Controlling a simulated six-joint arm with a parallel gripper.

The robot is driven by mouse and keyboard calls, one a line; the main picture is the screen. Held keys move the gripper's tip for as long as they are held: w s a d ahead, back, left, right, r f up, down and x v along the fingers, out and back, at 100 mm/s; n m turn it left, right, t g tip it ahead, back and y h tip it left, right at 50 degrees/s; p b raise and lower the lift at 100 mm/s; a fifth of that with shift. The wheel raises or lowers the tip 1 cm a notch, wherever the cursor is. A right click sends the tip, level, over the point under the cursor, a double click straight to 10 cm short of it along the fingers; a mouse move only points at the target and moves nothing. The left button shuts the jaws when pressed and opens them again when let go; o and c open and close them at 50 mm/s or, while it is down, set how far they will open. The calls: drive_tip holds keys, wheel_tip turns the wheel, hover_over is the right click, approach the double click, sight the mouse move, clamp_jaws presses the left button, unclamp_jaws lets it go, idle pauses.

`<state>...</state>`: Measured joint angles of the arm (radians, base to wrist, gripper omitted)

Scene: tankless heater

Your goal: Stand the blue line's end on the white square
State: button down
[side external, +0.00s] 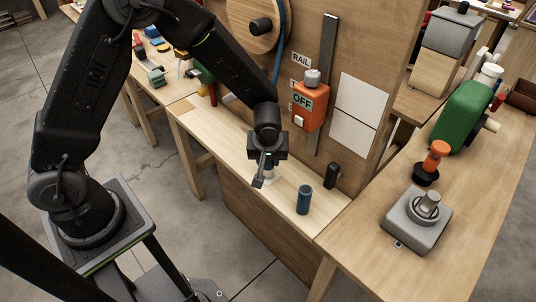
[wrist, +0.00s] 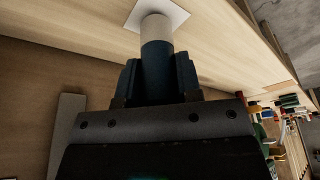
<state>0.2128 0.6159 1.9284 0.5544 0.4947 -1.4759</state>
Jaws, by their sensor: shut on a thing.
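The blue line (side external: 281,45) hangs from the round wooden reel on the upright board and passes down behind my arm. In the wrist view, my gripper (wrist: 158,68) is shut on the blue line's end (wrist: 157,50), a dark blue cylinder with a pale tip. The tip points at the white square (wrist: 178,17) and overlaps it in the picture; I cannot tell whether they touch. In the side external view, my gripper (side external: 261,180) is low over the bench, mostly hiding the white square (side external: 271,175) and the held end.
A blue can (side external: 304,200) stands on the bench (side external: 236,150) right of my gripper, with a black object (side external: 331,176) behind it. An orange OFF box (side external: 310,107) is on the board behind. The bench left of my gripper is mostly clear.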

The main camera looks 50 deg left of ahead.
drive_tip(key=shift+f, duration=0.5)
idle(0.5)
drive_tip(key=c, duration=0.7)
unclamp_jaws()
drive_tip(key=v, duration=1.3)
drive_tip(key=shift+s+d+r, duration=0.1)
drive_tip(key=shift+r, duration=0.3)
